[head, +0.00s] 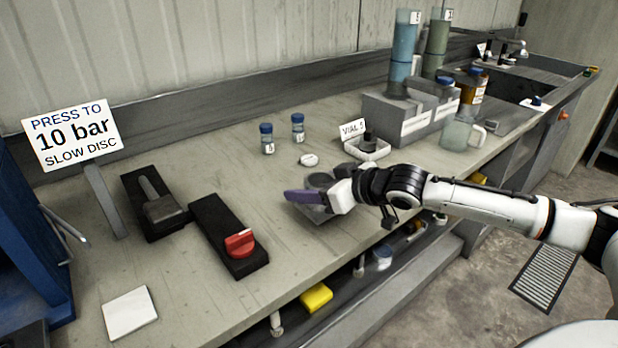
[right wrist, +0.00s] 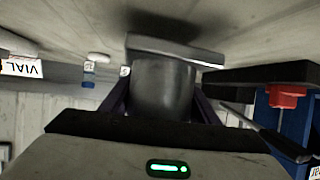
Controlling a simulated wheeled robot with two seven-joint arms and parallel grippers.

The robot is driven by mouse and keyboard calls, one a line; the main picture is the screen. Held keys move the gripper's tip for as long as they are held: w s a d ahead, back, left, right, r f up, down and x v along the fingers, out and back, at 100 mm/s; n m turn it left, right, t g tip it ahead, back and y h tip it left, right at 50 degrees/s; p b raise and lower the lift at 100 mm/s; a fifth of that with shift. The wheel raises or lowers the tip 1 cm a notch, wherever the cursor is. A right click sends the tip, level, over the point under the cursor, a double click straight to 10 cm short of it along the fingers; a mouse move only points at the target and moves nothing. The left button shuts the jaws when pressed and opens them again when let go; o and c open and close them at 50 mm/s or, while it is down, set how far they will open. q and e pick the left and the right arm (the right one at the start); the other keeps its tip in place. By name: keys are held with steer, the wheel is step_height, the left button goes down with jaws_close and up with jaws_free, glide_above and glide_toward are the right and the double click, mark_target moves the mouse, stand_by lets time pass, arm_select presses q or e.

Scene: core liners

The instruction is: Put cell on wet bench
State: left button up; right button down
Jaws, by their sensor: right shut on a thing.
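The cell looks to be a dark grey metal cylinder (right wrist: 162,85), seen in the right wrist view between my fingers and against a flat grey plate (right wrist: 175,50). In the head view its round grey top (head: 320,180) shows just behind my right gripper (head: 312,194). The purple fingers are shut on it, over the middle of the long bench (head: 260,195). I cannot tell whether the cell and plate are one piece, or whether they touch the bench. The sink (head: 545,64) with its tap is at the far right end. My left gripper is not in view.
Two small blue-capped vials (head: 267,138), a white puck (head: 309,160) and a vial tray (head: 367,148) stand behind the gripper. A red-knobbed black block (head: 239,244) and a lever block (head: 160,208) are to the left. Grey blocks (head: 400,115) with tall cylinders stand toward the sink.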

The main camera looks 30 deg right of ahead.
steer(key=shift+w+f, duration=0.15)
steer(key=shift+f, duration=0.5)
steer(key=c, duration=1.1)
jaws_free()
steer(key=shift+f, duration=0.4)
steer(key=o, duration=0.4)
steer(key=shift+s, duration=0.2)
steer(key=shift+o, duration=0.2)
steer(key=shift+r, duration=0.1)
